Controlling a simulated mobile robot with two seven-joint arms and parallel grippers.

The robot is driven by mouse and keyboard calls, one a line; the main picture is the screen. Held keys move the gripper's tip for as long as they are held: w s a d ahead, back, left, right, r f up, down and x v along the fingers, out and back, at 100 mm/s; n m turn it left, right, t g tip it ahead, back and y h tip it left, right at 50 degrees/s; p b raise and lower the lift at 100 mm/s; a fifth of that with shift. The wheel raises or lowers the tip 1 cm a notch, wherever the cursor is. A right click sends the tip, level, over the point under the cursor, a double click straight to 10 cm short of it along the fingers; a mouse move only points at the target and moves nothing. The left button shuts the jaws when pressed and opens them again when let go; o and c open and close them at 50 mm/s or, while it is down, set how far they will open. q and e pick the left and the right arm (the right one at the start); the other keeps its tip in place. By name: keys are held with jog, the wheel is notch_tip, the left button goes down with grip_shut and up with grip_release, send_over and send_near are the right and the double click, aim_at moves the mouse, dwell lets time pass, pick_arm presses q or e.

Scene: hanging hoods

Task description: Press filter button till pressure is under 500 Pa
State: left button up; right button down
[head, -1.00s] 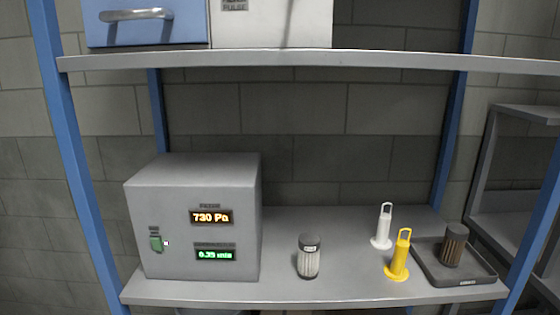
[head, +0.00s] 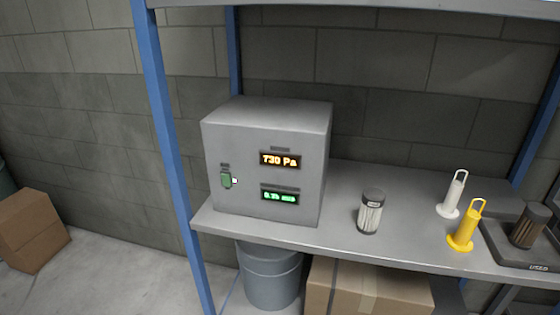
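A grey control box (head: 265,160) stands on the left end of a metal shelf. Its upper display (head: 280,160) reads 730 Pa in orange. Its lower display (head: 280,196) shows small green digits that are too blurred to read surely. A green button or switch (head: 227,180) sits on the left of the box's front, with a small label above it and a small lit spot beside it. A white pleated filter cartridge (head: 370,214) with a dark cap stands upright on the shelf, right of the box. Neither of my grippers is in view.
A white handled tool (head: 453,195) and a yellow one (head: 466,228) stand farther right. A brown used filter (head: 527,228) sits on a dark tray (head: 547,262). Below are a grey bin (head: 270,277) and a cardboard box (head: 365,290). A blue post (head: 166,130) rises left of the control box.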

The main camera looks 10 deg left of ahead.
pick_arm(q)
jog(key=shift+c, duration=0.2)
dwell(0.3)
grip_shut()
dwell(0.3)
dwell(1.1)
